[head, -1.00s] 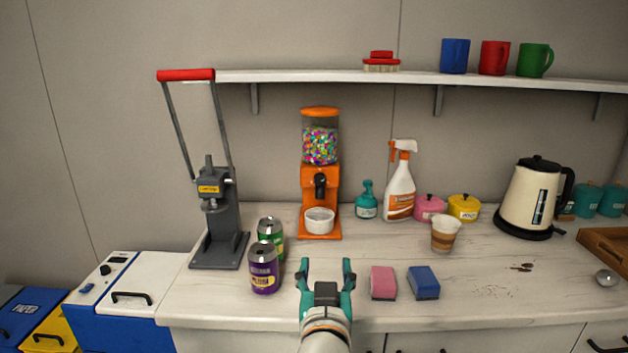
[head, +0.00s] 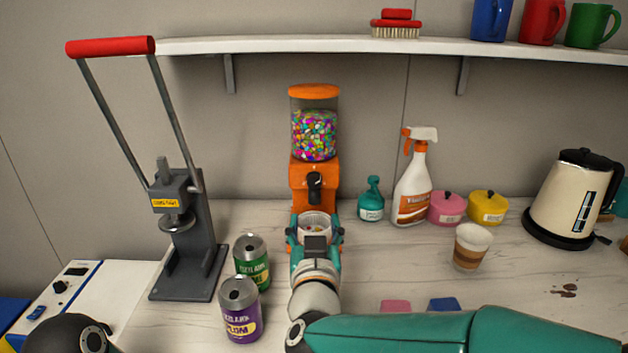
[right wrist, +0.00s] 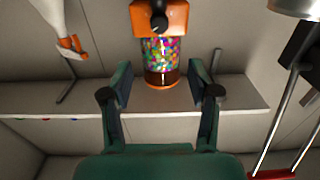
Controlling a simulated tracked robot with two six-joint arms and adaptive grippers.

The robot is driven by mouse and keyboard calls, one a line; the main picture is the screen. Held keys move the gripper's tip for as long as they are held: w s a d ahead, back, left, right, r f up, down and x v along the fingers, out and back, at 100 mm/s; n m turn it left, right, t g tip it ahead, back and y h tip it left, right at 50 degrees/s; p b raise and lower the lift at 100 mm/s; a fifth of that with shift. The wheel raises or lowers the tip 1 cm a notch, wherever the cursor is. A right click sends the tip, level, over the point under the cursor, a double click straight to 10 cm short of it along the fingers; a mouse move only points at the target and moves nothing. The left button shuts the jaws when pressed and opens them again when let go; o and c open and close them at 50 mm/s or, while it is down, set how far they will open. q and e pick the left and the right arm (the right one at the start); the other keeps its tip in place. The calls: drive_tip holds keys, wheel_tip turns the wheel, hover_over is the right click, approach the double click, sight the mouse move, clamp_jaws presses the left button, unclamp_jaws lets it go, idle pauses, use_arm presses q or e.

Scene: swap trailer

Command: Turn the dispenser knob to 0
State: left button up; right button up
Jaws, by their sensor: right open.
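The orange dispenser (head: 314,172) stands against the back wall with a clear jar of coloured sweets (head: 315,136) on top. Its black knob (head: 314,186) is on the front; I cannot read its setting. My right gripper (head: 315,238) is open and empty, low in front of the dispenser, below the knob and around the level of the white bowl (head: 314,220). In the right wrist view, which looks upside down, the knob (right wrist: 160,20) shows at the top, beyond the spread fingers (right wrist: 159,75) and apart from them. My left gripper is not in view.
A grey lever press (head: 185,220) with a red handle stands left. Green (head: 252,262) and purple (head: 240,310) cans are left of my right gripper. A shelf (head: 350,45) runs above.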

sight(314, 183)
drive_tip(key=w+p, duration=0.2)
drive_tip(key=w, duration=1.3)
drive_tip(key=shift+w, duration=0.15)
drive_tip(key=c, duration=1.2)
drive_tip(key=shift+o, duration=0.2)
drive_tip(key=shift+p, duration=0.35)
